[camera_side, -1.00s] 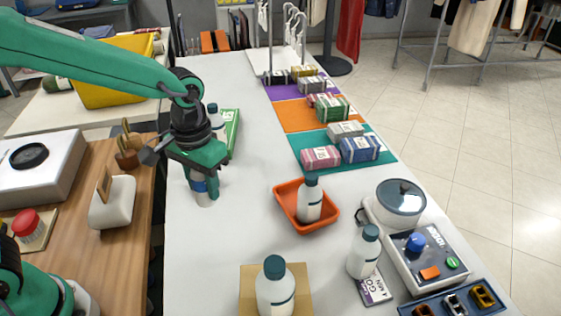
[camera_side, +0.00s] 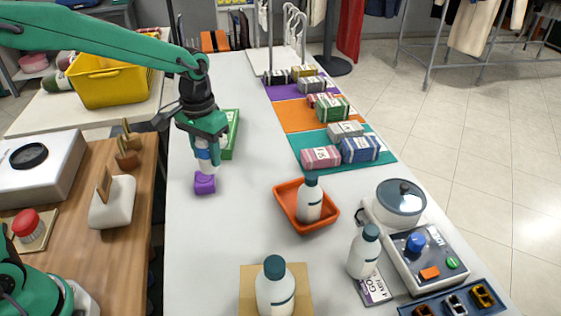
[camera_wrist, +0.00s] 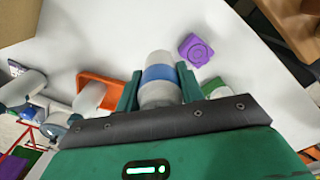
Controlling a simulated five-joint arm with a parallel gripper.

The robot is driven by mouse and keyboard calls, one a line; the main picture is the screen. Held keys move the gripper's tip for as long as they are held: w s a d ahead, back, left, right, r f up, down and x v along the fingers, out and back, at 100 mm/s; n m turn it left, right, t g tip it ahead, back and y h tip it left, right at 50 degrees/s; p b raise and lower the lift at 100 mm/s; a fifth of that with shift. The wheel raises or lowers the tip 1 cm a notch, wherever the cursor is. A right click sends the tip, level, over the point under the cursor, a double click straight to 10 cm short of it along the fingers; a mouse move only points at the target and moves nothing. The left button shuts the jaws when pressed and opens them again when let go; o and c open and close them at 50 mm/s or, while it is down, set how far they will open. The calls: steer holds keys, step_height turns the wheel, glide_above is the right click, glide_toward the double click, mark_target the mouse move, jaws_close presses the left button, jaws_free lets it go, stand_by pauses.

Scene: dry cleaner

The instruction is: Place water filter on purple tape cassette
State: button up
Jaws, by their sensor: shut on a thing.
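The water filter is a pale cylinder with a blue band (camera_side: 208,167). My gripper (camera_side: 207,148) is shut on it and holds it upright above the white counter; the wrist view shows the filter (camera_wrist: 157,64) between the two green fingers (camera_wrist: 158,88). The purple tape cassette (camera_side: 205,184) lies on the counter. In the side view it shows just below and in front of the filter. In the wrist view the cassette (camera_wrist: 195,50) is to the right of the filter's end, with a gap between them.
A green box (camera_side: 230,134) lies behind my gripper. An orange tray (camera_side: 332,222) with a white bottle (camera_side: 309,205) stands to the right. The counter around the cassette is clear.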

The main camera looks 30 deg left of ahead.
steer(key=w+a+f, duration=0.1)
steer(key=a, duration=0.1)
steer(key=w+a+f, duration=0.2)
steer(key=a, duration=0.1)
steer(key=w+a+f, duration=0.1)
steer(key=a+f, duration=0.1)
steer(key=shift+w+a+f, duration=0.1)
steer(key=shift+w+a, duration=0.05)
steer(key=shift+a, duration=0.15)
steer(key=shift+f, duration=2)
steer(key=o, duration=1)
steer(key=shift+f, duration=0.15)
step_height(320, 180, up, 12)
steer(key=shift+r, duration=0.2)
